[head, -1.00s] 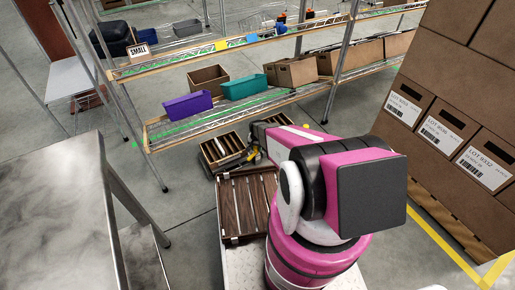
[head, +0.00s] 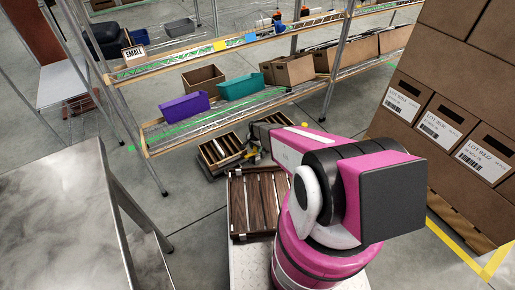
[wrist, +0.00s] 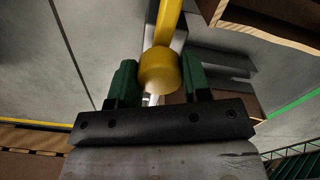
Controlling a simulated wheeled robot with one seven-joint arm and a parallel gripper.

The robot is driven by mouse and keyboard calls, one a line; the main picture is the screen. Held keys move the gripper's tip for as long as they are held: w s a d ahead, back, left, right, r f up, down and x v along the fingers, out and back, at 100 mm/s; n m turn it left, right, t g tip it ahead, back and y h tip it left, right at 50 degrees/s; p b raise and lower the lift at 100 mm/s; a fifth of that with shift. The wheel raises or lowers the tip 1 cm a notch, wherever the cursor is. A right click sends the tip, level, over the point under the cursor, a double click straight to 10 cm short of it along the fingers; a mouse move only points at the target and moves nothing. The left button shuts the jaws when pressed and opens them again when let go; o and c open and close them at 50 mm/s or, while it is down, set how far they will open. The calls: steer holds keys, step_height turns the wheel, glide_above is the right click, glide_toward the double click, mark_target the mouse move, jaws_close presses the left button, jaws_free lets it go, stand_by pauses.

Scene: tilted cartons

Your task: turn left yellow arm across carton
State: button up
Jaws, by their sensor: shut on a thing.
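The yellow arm (wrist: 170,18) runs down from the top of the wrist view to a rounded yellow end (wrist: 159,68). My gripper (wrist: 159,84) is shut on that end, with one green finger on each side of it. In the head view a small patch of yellow (head: 251,154) shows at the end of my arm; my fingers are too small and hidden to make out there. A brown box-like thing with a pale edge (wrist: 272,32) shows at the upper right of the wrist view. I cannot tell whether the yellow arm lies across it.
A slatted wooden crate (head: 222,150) stands on the floor beside my gripper, with another (head: 239,207) nearer. A shelf rack holds a purple bin (head: 185,107), a teal bin (head: 240,87) and cartons (head: 293,69). Stacked cartons (head: 437,122) stand right, a metal table (head: 70,225) left.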

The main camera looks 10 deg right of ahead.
steer(key=o, duration=1.3)
step_height(320, 180, up, 11)
steer(key=s+d+r+n, duration=0.3)
steer(key=s+r, duration=0.4)
steer(key=r, duration=0.3)
steer(key=s+d+r+n, duration=0.2)
steer(key=s+d+r, duration=0.1)
steer(key=s+r, duration=0.4)
steer(key=s+d+r+n, duration=0.3)
steer(key=s+r, duration=0.3)
steer(key=r, duration=0.8)
steer(key=shift+s+n, duration=0.3)
steer(key=shift+s, duration=0.1)
